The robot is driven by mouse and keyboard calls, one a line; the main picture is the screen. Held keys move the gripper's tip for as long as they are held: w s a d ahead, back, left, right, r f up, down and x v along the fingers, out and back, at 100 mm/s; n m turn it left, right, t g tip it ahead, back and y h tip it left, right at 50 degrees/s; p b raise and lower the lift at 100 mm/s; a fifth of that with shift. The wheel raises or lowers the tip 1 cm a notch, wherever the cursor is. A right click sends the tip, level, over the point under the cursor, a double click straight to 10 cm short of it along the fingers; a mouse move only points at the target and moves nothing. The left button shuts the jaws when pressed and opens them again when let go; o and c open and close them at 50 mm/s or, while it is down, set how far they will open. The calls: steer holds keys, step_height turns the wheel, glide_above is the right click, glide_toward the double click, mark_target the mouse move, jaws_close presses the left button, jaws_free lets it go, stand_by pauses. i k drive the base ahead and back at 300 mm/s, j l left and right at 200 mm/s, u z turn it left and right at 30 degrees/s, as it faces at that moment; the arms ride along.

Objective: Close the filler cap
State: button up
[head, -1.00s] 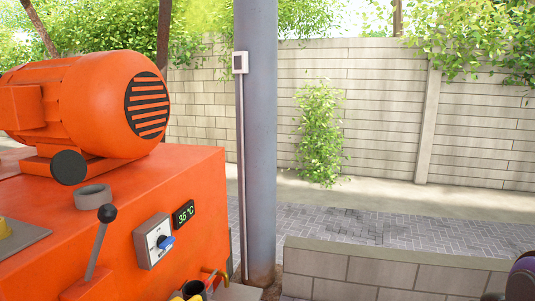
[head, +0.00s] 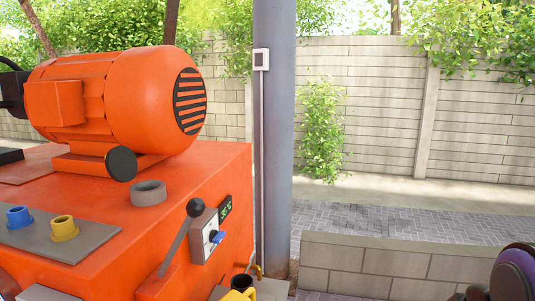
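The filler cap (head: 121,163) is a dark round disc on the orange machine (head: 200,170). It stands tilted up on edge at the foot of the motor housing, beside a grey ring-shaped neck (head: 149,193). The neck's top is uncovered, so the cap looks open. A hinge between cap and neck cannot be made out. My gripper is not visible. Only a rounded dark and purple part, probably of my arm, shows at the lower right corner, far from the cap.
A lever with a black knob (head: 195,207) rises before a panel with a blue knob (head: 217,237). Blue (head: 19,217) and yellow (head: 64,228) fittings sit on a grey plate. A post (head: 277,120) stands behind the machine; a low block wall (head: 390,265) is at right.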

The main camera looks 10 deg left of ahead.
mark_target(121, 165)
steer(key=k+j, duration=0.1)
steer(key=j, duration=0.3)
steer(key=k+j, duration=0.15)
steer(key=j, duration=0.3)
steer(key=k+j, duration=0.1)
steer(key=j, duration=0.3)
steer(key=k+j, duration=0.1)
steer(key=j, duration=0.35)
steer(key=k+j, duration=0.15)
steer(key=j, duration=0.25)
steer(key=k+j, duration=0.1)
steer(key=j, duration=0.35)
steer(key=k+j, duration=0.1)
steer(key=j, duration=0.3)
steer(key=k+j, duration=0.15)
steer(key=j, duration=0.3)
steer(key=k+j+z, duration=0.2)
steer(key=k+j+u, duration=0.1)
steer(key=i+l+u, duration=0.1)
steer(key=i+l, duration=0.15)
